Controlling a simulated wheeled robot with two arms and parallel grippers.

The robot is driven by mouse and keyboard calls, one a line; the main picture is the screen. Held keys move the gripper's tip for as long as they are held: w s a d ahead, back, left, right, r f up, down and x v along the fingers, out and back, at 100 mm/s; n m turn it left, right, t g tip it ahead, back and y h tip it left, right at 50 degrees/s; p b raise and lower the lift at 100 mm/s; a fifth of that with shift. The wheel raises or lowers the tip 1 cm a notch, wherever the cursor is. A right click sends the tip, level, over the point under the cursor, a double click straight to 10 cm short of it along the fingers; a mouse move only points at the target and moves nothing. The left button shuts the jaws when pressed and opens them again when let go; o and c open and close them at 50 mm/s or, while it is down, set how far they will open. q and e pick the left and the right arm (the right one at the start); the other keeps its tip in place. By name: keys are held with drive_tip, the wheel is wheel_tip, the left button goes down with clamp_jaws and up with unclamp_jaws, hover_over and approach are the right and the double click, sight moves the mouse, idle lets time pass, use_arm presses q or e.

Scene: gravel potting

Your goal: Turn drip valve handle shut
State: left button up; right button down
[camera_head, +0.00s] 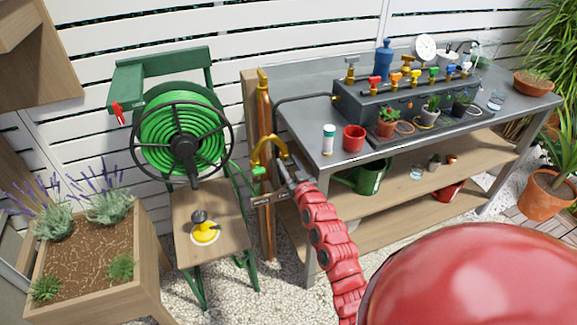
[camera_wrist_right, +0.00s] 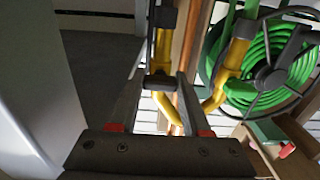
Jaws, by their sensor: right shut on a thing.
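A yellow curved tap pipe (camera_head: 268,141) stands at the wooden post between the hose reel and the bench. My right gripper (camera_head: 283,166) is at this tap, to the right of the outlet. In the right wrist view, a dark valve handle (camera_wrist_right: 160,81) on the yellow pipe lies between my right fingertips, and the gripper is shut on it. The fingers partly hide the valve body, so the handle's exact angle is hard to tell. My left gripper is not in view.
A green hose reel (camera_head: 182,140) stands left of the tap. The grey bench (camera_head: 318,115) at right holds a red cup (camera_head: 354,138), a white bottle (camera_head: 328,139) and a valve box with several coloured taps. A planter (camera_head: 70,235) with lavender stands at lower left.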

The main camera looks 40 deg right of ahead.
drive_tip(key=shift+c, duration=1.8)
unclamp_jaws()
drive_tip(key=shift+s+a, duration=0.1)
drive_tip(key=shift+s, duration=0.5)
drive_tip(key=p+v, duration=0.1)
drive_tip(key=v, duration=1.5)
drive_tip(key=shift+s, duration=0.1)
